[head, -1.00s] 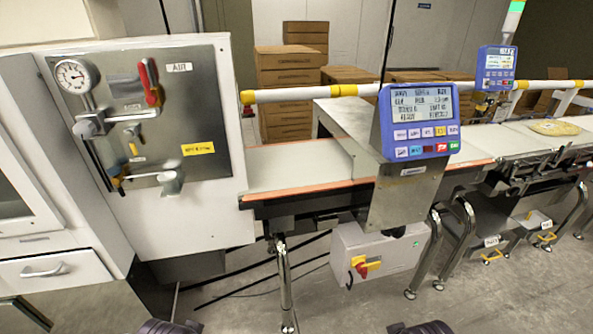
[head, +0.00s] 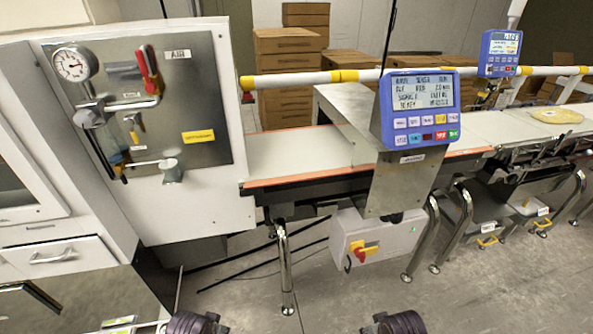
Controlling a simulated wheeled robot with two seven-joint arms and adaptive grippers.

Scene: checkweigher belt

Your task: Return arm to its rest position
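Neither of my grippers shows in the head view. Only dark, rounded parts of my two arms reach in at the bottom edge, one left of the middle and one right of it. They are apart from the machine, over the floor, and I see nothing held there. The checkweigher belt (head: 295,150) runs from the white cabinet (head: 200,215) toward the right. A blue display unit (head: 418,108) with a screen and coloured keys stands in front of the belt on a steel housing (head: 400,180).
A panel with a gauge (head: 73,63) and a red-handled valve (head: 149,70) is at the left. A grey box with a red and yellow switch (head: 363,252) hangs below the belt. A round yellowish item (head: 557,116) lies on the far right belt. Grey floor is open in front.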

